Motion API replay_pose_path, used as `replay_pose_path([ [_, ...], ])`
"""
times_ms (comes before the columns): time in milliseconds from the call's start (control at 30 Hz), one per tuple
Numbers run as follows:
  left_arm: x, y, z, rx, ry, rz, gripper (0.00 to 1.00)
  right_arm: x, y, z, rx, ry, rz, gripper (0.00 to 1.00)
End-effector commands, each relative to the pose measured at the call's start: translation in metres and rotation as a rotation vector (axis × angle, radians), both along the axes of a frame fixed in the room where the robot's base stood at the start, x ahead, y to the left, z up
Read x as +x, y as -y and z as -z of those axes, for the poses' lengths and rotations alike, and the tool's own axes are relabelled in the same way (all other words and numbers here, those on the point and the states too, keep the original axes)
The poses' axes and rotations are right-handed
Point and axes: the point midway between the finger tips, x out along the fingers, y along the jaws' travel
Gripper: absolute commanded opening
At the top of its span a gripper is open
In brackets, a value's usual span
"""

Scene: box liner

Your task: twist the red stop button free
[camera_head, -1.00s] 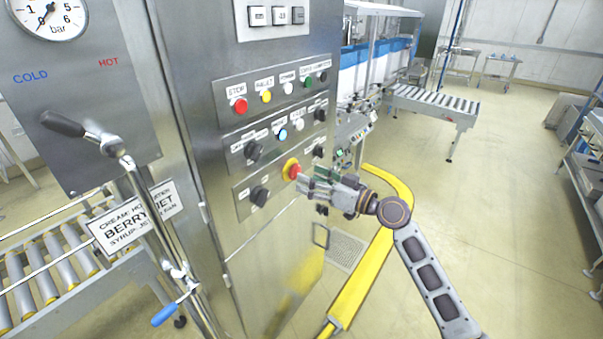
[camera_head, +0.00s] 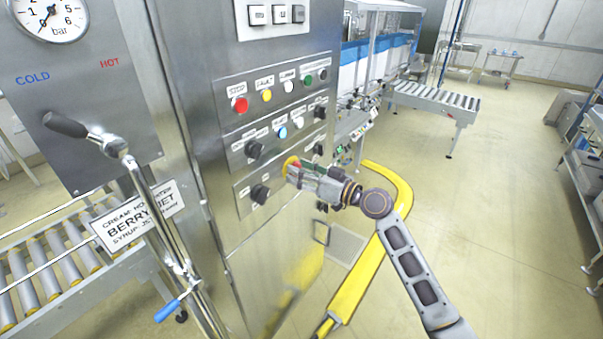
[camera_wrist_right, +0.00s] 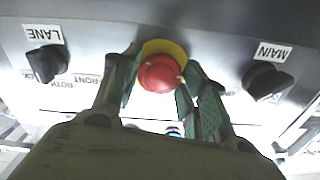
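The red stop button (camera_wrist_right: 160,74) is a round mushroom head on a yellow collar (camera_wrist_right: 163,47), low on the steel cabinet's panel. In the right wrist view it sits between the two green-padded fingers of my right gripper (camera_wrist_right: 160,84). The fingers are apart, one on each side of the head, with a narrow gap seeming to show; firm contact cannot be seen. In the head view my right gripper (camera_head: 291,174) is up against the panel and hides most of the button, leaving part of the yellow collar (camera_head: 288,161) showing. My left gripper is not in view.
Black selector knobs flank the button: LANE (camera_wrist_right: 47,63) and MAIN (camera_wrist_right: 267,81). A second red button labelled STOP (camera_head: 240,105) is higher on the cabinet. A yellow floor rail (camera_head: 360,278) runs below my right arm. A lever and pipe (camera_head: 130,165) stand at left.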

Motion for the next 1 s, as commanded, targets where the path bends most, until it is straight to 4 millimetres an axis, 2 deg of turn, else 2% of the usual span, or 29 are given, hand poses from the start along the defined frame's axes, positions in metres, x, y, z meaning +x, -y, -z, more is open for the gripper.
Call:
replay_pose_path([
  [33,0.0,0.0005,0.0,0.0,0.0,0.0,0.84,-0.0001,0.0001,0.0,0.0,0.0,0.0,0.33],
  [167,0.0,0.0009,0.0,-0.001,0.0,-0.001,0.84,0.0,0.0002,0.0,0.0,0.0,0.0,0.18],
  [567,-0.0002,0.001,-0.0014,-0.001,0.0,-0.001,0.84,0.0,0.0002,-0.0002,0.032,-0.045,0.001,0.18],
  [1000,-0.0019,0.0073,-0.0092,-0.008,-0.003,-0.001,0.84,-0.0002,0.0001,-0.0013,0.187,-0.258,0.0,0.18],
])
